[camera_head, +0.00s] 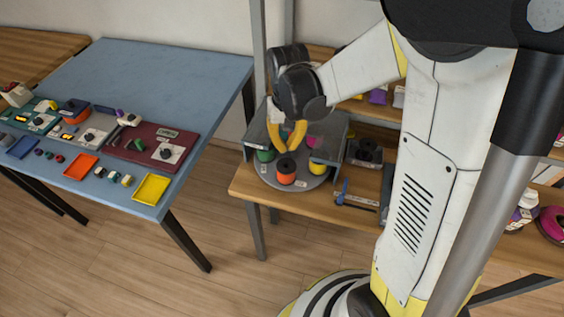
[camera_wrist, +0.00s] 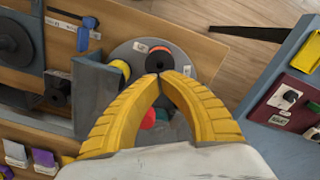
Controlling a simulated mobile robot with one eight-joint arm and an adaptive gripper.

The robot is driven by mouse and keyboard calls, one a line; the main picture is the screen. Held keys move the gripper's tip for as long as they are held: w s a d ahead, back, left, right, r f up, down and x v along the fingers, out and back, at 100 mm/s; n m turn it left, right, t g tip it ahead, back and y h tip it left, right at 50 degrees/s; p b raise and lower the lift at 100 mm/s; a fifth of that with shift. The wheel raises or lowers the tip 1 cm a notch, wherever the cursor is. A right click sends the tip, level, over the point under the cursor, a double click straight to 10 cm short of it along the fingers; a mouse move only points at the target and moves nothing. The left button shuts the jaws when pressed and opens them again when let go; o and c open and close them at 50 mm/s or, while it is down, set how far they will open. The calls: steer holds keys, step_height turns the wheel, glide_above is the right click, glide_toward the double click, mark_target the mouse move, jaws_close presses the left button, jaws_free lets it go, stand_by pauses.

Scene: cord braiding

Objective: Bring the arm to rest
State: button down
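My gripper (camera_head: 287,148) is above a round grey turntable (camera_head: 307,184) on the wooden bench. Its two yellow curved fingers meet at the tips in the wrist view (camera_wrist: 160,76), with nothing seen between them. An orange spool with a dark top (camera_head: 286,172) stands on the turntable just below the fingertips; the wrist view shows the tips overlapping its edge, but I cannot tell contact. A green spool (camera_head: 265,154) and a yellow spool (camera_head: 318,166) stand to either side. A pink spool (camera_head: 314,142) is partly hidden behind the fingers.
A grey upright stand (camera_head: 336,124) rises behind the turntable, close to the gripper. A dark block (camera_head: 366,152) and a blue-handled tool (camera_head: 345,190) lie to the right. The blue table (camera_head: 160,75) with coloured trays and boards is on the left, with open floor between.

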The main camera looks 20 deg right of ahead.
steer(key=shift+r, duration=0.1)
steer(key=s+r+n+t+b, duration=0.1)
steer(key=s+r+t+b, duration=0.1)
steer(key=s+r+t, duration=0.5)
steer(key=shift+s+r, duration=2.2)
steer(key=shift+s, duration=0.7)
